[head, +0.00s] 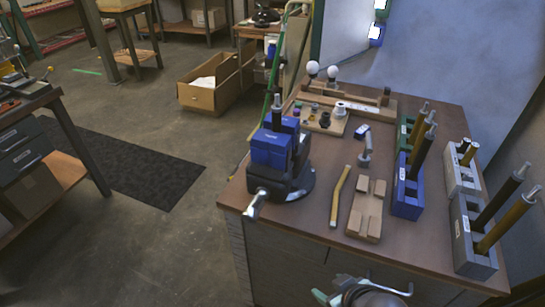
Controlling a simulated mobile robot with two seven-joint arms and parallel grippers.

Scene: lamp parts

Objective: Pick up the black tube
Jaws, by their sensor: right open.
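A long black tube (497,202) with a metal tip stands tilted in the front grey bin (472,259) at the table's right edge, beside a brass-coloured tube (506,224). Another black tube (422,153) leans in the blue bin (408,199), also next to a brass-coloured one. The lower ends of the tubes are hidden in the bins. My right gripper (364,287) is at the bottom edge, partly cut off, in front of the table and to the left of the grey bin. It is open, apart from both black tubes. My left gripper is not in view.
A blue-jawed vise (280,160) stands at the table's left. A second grey bin (461,172) and a green bin (404,132) stand farther back.

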